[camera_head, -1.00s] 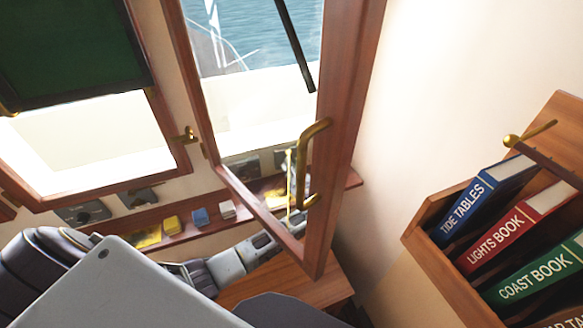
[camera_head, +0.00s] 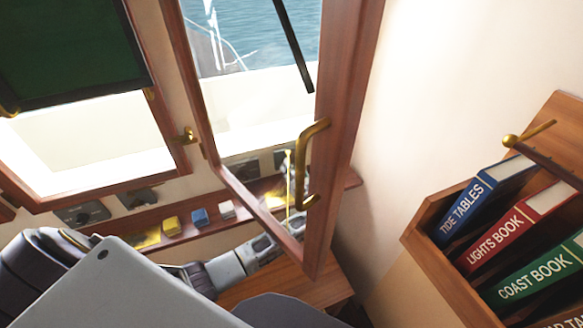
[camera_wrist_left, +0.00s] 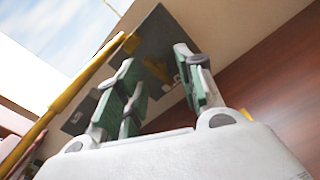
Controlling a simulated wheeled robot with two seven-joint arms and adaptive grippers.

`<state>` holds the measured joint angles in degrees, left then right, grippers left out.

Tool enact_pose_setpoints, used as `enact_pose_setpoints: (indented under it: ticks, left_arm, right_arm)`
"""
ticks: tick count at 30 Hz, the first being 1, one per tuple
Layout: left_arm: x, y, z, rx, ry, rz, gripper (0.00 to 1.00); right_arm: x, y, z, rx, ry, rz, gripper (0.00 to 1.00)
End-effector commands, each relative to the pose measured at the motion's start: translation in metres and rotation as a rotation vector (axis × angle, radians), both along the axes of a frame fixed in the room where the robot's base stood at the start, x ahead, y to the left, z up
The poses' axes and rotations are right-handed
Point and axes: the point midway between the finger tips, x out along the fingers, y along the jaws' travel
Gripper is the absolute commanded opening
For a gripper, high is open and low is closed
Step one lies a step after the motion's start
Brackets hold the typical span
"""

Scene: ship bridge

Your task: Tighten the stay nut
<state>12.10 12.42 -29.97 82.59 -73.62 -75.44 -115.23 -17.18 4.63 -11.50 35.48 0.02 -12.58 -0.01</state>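The open wooden window sash (camera_head: 345,110) stands in the middle of the head view, with a brass handle (camera_head: 304,160) on its stile. A thin brass stay rod (camera_head: 288,185) shows upright behind its lower part. My left gripper (camera_head: 284,190) is beside that rod, partly hidden by the sash's bottom rail. In the left wrist view my left gripper (camera_wrist_left: 165,90) has its green-padded fingers apart with nothing clearly between them. A brass rod (camera_wrist_left: 75,90) runs slanting on the left there, outside the fingers. I cannot make out the stay nut. My right gripper is not seen.
A ledge (camera_head: 190,228) below the windows holds a yellow block (camera_head: 171,226), a blue block (camera_head: 200,217) and a white block (camera_head: 227,209). A wooden book rack (camera_head: 425,215) with several books is at right. Bare wall lies between the sash and rack.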

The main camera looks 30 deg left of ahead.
Motion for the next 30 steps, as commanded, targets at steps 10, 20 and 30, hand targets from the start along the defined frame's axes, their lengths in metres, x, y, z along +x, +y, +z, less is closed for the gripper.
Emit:
enact_pose_setpoints:
  ticks: [10, 20, 30]
  left_arm:
    - [-0.030, -0.035, 0.000, -0.002, 0.000, -0.001, 0.37]
    - [-0.060, -0.069, 0.000, 0.000, 0.001, -0.002, 0.37]
    - [-0.072, -0.082, 0.001, 0.000, 0.001, -0.001, 0.37]
  right_arm:
    - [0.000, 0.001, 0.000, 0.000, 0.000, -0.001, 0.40]
    - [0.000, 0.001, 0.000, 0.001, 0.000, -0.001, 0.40]
    - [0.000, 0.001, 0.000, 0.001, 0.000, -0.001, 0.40]
